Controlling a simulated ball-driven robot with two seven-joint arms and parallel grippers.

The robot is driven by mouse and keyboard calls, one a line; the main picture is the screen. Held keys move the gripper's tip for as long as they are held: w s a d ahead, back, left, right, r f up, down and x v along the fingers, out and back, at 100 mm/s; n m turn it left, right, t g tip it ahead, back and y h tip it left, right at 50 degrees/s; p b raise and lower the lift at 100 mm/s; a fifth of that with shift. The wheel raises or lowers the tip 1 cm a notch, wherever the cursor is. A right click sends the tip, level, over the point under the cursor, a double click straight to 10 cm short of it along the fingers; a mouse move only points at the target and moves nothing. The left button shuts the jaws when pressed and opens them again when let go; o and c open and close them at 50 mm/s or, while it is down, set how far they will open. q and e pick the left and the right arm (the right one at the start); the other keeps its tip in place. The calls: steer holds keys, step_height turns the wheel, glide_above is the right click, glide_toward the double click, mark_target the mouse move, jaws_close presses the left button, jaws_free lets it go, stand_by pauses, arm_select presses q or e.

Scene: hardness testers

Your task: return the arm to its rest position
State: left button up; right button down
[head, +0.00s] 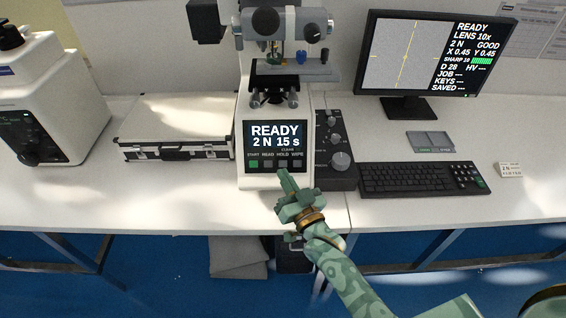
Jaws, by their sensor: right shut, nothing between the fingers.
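My right arm, patterned green, comes in from the lower right. My right gripper (284,178) is shut and empty, its fingertips pointing up just in front of the lower front of the hardness tester (243,180). I cannot tell whether the tips touch it. The tester's screen (275,136) reads READY, 2 N, 15 s. Below the screen is a row of buttons, with the green START button (253,164) at its left end. My left gripper does not show.
A monitor (408,107) stands at the back right, with a keyboard (422,179) before it. A knob panel (335,140) adjoins the tester. A silver case (177,124) and a white machine (45,100) stand left. The table's front left is clear. Blue floor lies below.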

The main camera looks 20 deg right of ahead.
stand_by(0.4)
steer(key=s+d+n+g+h, duration=0.4)
steer(key=s+d+g, duration=0.25)
steer(key=s, duration=0.55)
steer(key=s+d+n+g+h, duration=0.5)
steer(key=s+d, duration=0.3)
steer(key=s, duration=0.4)
steer(key=s+a+f+g+y, duration=0.2)
steer(key=f, duration=0.8)
steer(key=s+a+f+m+g+y, duration=0.1)
steer(key=s+f, duration=0.1)
steer(key=f, duration=0.7)
steer(key=s+a+f+g+y, duration=0.2)
steer(key=s+f, duration=0.1)
steer(key=f, duration=0.7)
steer(key=s+f+m+g, duration=0.1)
steer(key=s+f, duration=0.5)
steer(key=s, duration=0.2)
steer(key=s+f+m+g+y, duration=0.1)
steer(key=s+f+m, duration=0.1)
steer(key=s+f, duration=0.4)
steer(key=s, duration=0.3)
steer(key=shift+s+d+f, duration=0.15)
steer(key=shift+s+d, duration=0.1)
steer(key=shift+d, duration=0.1)
